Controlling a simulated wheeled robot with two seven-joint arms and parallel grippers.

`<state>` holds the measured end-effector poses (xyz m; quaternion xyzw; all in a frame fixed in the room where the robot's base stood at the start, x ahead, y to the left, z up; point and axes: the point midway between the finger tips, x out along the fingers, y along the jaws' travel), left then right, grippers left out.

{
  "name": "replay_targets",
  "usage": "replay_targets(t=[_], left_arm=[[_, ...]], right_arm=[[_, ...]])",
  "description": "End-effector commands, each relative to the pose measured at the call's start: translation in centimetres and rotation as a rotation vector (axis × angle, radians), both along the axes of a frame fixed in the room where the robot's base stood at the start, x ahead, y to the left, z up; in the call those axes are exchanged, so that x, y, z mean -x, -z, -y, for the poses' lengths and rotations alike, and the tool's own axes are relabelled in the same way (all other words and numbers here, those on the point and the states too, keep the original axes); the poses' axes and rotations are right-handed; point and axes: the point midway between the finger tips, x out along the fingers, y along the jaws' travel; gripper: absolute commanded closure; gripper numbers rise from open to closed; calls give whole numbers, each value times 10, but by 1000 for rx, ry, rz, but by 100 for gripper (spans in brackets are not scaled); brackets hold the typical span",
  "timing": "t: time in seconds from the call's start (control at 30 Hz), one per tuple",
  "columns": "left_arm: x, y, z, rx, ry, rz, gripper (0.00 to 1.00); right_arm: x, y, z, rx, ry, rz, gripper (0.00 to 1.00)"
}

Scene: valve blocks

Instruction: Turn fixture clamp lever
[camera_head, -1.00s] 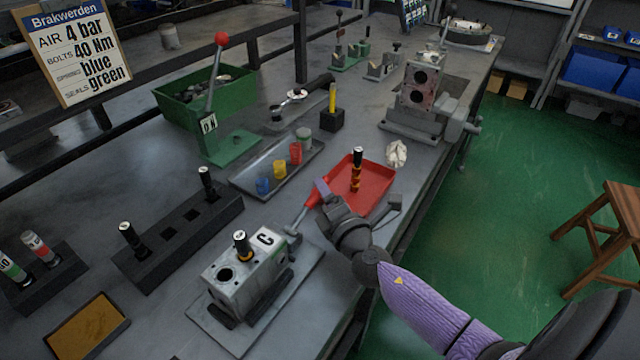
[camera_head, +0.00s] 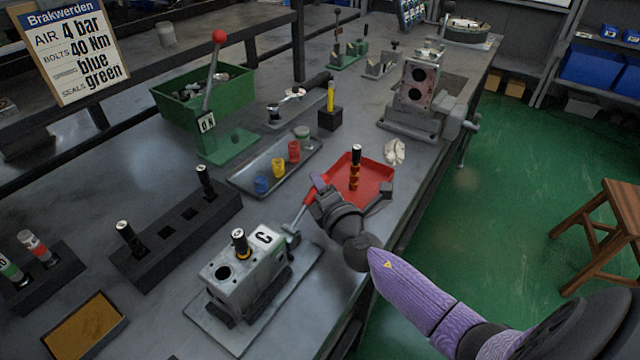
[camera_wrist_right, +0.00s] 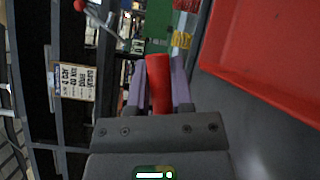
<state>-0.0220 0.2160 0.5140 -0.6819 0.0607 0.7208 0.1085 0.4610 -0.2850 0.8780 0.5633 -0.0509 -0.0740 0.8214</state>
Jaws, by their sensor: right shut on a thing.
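My right gripper (camera_head: 318,186) is shut on the lever's red grip. In the right wrist view the red grip (camera_wrist_right: 158,82) lies between the two purple fingers. The fingers partly hide the grip in the head view. My left gripper is not in view.
A red tray (camera_head: 372,180) with an upright cartridge (camera_head: 355,165) lies just right of my right gripper. A grey tray with coloured rings (camera_head: 277,165) is behind it. A black rack (camera_head: 180,238) stands left of the block. A green lever press (camera_head: 225,142) stands further back.

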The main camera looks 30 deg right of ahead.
Motion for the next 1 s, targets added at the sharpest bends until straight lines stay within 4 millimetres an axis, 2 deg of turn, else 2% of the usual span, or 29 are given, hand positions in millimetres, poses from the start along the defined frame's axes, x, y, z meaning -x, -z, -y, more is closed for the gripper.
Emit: replay_targets(t=[1.0], left_arm=[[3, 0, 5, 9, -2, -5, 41]], right_arm=[[0, 1, 0, 0, 0, -2, 100]])
